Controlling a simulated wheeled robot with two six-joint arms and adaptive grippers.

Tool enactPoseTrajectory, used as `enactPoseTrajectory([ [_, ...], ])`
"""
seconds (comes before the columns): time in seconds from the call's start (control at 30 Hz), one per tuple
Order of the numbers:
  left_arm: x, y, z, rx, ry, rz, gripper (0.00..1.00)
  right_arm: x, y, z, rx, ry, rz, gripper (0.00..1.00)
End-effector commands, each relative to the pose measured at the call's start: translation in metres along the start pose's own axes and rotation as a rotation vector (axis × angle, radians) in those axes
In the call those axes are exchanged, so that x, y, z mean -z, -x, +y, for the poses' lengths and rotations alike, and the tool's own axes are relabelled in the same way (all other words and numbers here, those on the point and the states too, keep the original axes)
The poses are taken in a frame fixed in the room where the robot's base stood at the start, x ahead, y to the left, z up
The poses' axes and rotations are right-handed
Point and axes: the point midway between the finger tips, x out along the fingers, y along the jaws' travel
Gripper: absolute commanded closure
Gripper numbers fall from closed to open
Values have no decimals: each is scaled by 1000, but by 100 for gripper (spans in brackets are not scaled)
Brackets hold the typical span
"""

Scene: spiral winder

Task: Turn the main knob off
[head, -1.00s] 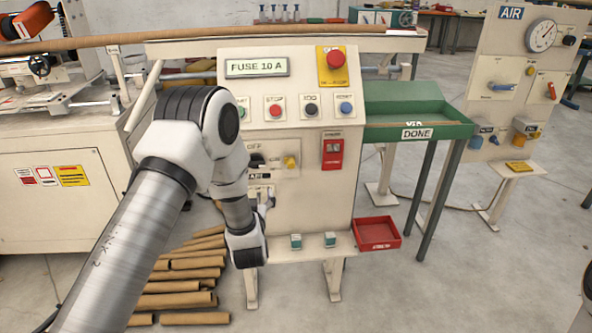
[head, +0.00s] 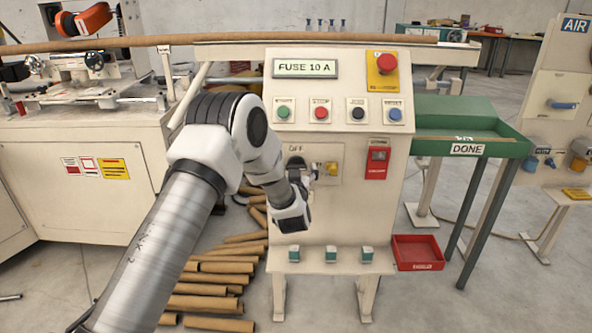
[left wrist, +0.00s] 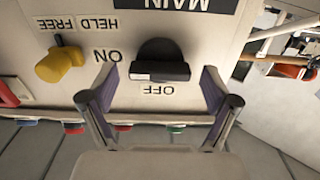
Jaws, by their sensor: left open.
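The main knob (left wrist: 160,60) is black and sits on the cream panel under the MAIN label, which reads upside down in the left wrist view. The ON label is at its left and the OFF label just below it in that view. I cannot tell for sure which label it points to. My left gripper (left wrist: 159,74) is open, with one finger on each side of the knob and no clear contact. In the head view, the left gripper (head: 310,173) is beside the knob (head: 293,163), partly covering the panel. My right gripper is not in view.
A yellow knob (left wrist: 58,66) marked HELD FREE is beside the main knob. Push buttons (head: 320,113) and a red emergency button (head: 387,63) are above. A red switch (head: 377,160) is at the right. A red tray (head: 417,252) and cardboard tubes (head: 215,285) lie lower.

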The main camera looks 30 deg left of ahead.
Motion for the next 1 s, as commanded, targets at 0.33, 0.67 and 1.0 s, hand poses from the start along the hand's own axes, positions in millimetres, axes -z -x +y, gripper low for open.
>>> enactPoseTrajectory([
  [0.33, 0, 0, 0, 0, 0, 0, 72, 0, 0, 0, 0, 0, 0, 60],
  [0.67, 0, 0, 0, 0, 39, 1, 72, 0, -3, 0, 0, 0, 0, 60],
  [1.0, -2, 0, -1, 0, 241, 3, 72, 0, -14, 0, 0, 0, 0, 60],
])
